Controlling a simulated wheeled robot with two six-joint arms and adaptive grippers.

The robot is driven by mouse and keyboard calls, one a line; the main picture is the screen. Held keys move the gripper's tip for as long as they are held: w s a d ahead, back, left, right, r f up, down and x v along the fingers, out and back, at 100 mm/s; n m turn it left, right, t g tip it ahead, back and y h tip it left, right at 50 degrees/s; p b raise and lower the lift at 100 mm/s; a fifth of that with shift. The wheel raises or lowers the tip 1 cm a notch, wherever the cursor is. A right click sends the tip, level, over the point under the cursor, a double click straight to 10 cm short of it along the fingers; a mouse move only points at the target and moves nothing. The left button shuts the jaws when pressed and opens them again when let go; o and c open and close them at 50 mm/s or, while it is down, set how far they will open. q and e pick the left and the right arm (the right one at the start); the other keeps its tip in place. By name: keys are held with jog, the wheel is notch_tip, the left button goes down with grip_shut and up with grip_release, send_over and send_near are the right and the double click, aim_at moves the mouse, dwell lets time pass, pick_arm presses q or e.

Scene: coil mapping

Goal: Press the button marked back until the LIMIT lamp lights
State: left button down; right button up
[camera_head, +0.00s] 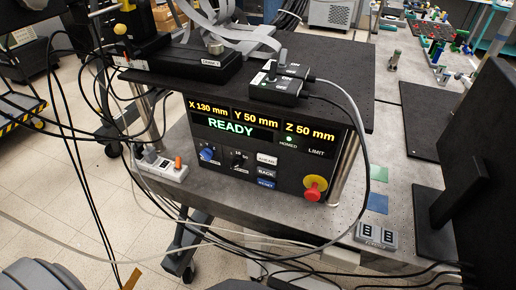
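A dark control panel (225,168) on the grey bench faces me. Its dark button marked BACK (266,172) sits in a column between a white button (266,159) with small lettering and a blue RESET button (266,184). The display (230,127) reads X 130 mm, Y 50 mm, Z 50 mm and READY. The HOMED lamp (289,139) glows green. Above the LIMIT label (316,153), no lit lamp shows. Neither gripper can be made out in view.
A red stop knob on a yellow ring (314,187) stands out right of the buttons. A blue knob (207,154) and a black knob (239,159) are on the left. Loose cables hang around the panel, one crossing its right side. A black box (275,88) sits on top.

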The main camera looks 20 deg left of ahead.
pick_arm(q)
jog(key=shift+a, duration=0.15)
dwell(0.8)
jog(key=w+a+r+m+t+y+b, duration=0.1)
jog(key=w+r+t, duration=0.5)
jog(key=w+r, duration=1.1)
jog(key=w+a+r+t+y, duration=0.15)
jog(key=w+r+t, duration=0.35)
jog(key=w+r, duration=1.25)
notch_tip(320, 180, up, 8)
jog(key=w+d+m+t+h, duration=0.3)
jog(key=m+t+h, duration=0.1)
jog(key=t, duration=0.1)
jog(key=s+d+r+m+g+h, duration=0.1)
jog(key=s+d+m+g+h, duration=0.2)
jog(key=d+m+h, duration=0.5)
jog(key=s+m+h, duration=0.1)
jog(key=m+h, duration=0.1)
jog(key=h, duration=0.3)
jog(key=shift+d+m, duration=0.25)
jog(key=shift+m, duration=0.15)
